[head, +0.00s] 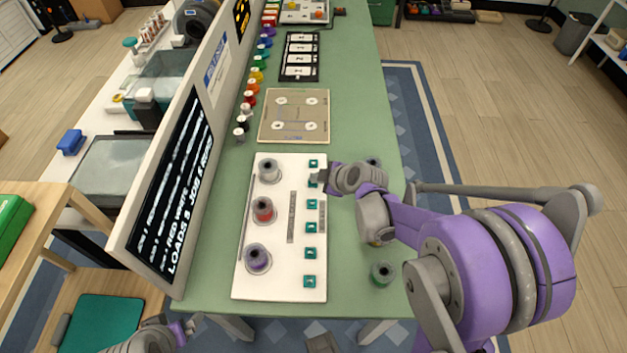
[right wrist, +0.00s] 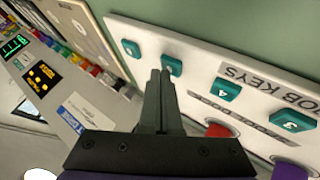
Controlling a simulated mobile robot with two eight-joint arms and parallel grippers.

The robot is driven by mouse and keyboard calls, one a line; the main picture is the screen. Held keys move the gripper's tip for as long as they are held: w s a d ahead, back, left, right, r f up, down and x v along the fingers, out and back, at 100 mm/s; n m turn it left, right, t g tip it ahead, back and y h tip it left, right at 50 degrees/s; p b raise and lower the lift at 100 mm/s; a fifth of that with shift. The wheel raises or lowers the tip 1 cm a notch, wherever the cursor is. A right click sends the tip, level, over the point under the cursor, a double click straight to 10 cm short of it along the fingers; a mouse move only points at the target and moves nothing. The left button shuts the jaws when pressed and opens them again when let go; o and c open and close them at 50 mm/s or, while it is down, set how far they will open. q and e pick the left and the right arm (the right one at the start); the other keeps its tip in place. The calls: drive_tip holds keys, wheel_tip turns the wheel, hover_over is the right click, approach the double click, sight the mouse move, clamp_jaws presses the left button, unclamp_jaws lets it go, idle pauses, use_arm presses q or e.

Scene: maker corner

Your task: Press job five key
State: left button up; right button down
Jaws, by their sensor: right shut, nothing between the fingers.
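The white job key panel (head: 275,225) lies on the green bench with a column of teal keys. In the right wrist view its lettering reads "JOB KEYS", and digits 4 and 3 show by two keys. The key just beyond the one by the 4 (right wrist: 171,66), by its place job five, is second from the far end in the head view (head: 311,184). My right gripper (head: 318,179) is shut and empty, its fingertips (right wrist: 162,74) at that key; contact cannot be told. My left gripper (head: 188,327) is at the bottom left, away from the panel, its opening unclear.
Grey (head: 268,169), red (head: 263,209) and purple (head: 257,258) spools stand on the panel's left part. A black screen (head: 172,185) borders the bench on the left. A beige plate (head: 294,115) lies beyond the panel. A green spool (head: 383,273) sits near the right edge.

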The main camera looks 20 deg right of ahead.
sight(316, 184)
drive_tip(key=shift+r, duration=0.35)
wheel_tip(316, 184, up, 6)
drive_tip(key=p, duration=0.5)
idle(0.4)
idle(0.4)
drive_tip(key=s+a+r+m+g+h+p, duration=0.1)
drive_tip(key=s+a+r+m, duration=0.1)
drive_tip(key=s+m, duration=0.4)
drive_tip(key=s+a+r+m+g+h+p, duration=0.1)
drive_tip(key=s+m, duration=0.5)
drive_tip(key=s, duration=1)
wheel_tip(316, 184, up, 3)
drive_tip(key=a+g, duration=0.1)
drive_tip(key=a, duration=0.2)
drive_tip(key=shift+s+f+h, duration=0.15)
drive_tip(key=shift+f+h, duration=0.05)
drive_tip(key=shift+h, duration=0.1)
